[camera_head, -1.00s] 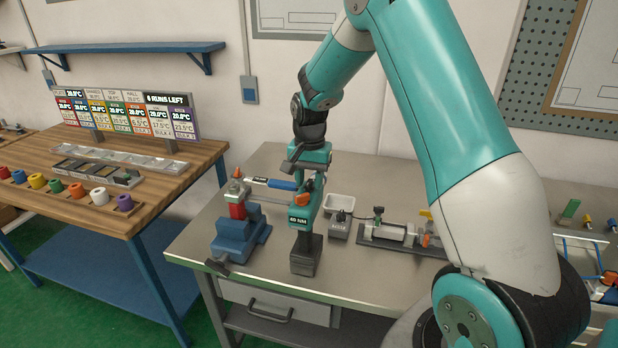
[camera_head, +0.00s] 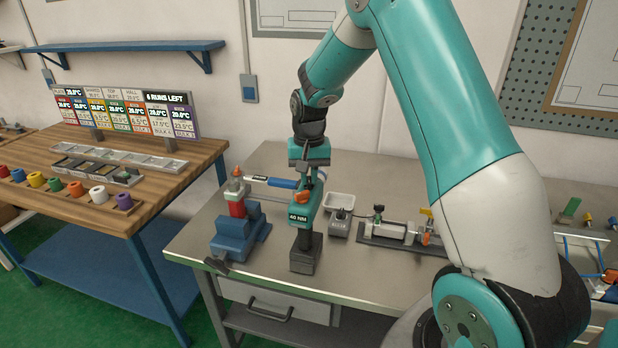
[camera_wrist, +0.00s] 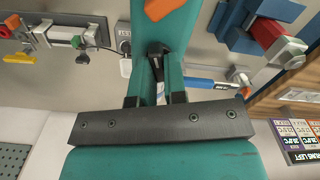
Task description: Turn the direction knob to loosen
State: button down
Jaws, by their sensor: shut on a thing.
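A teal power tool (camera_head: 305,207) marked 40 NM stands upright on its black base (camera_head: 305,253) on the steel bench. It has an orange part (camera_head: 303,196) on its side, also seen in the wrist view (camera_wrist: 160,8). My gripper (camera_head: 308,172) is above the tool, pointing down. In the wrist view my two fingers (camera_wrist: 158,70) are close together around a small black knob (camera_wrist: 157,50) on the tool, which looks like the direction knob. The fingers hide part of it, and its exact setting cannot be read.
Left of the tool, a blue vise (camera_head: 236,236) holds a red part (camera_head: 237,207). A blue-handled tool (camera_head: 282,183) lies behind. A white tray (camera_head: 340,201) and a clamp fixture (camera_head: 395,232) are to the right. The bench front is clear.

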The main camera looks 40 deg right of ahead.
aim_at(309, 178)
jog(key=shift+a+n, duration=0.1)
jog(key=shift+n, duration=1.9)
jog(key=c, duration=1.2)
grip_release()
jog(key=shift+o, duration=0.2)
jog(key=shift+w+r+b, duration=0.1)
jog(key=shift+b, duration=0.2)
notch_tip(309, 178, up, 17)
jog(key=b, duration=0.3)
jog(key=shift+r+b, duration=0.15)
jog(key=shift+b, duration=0.15)
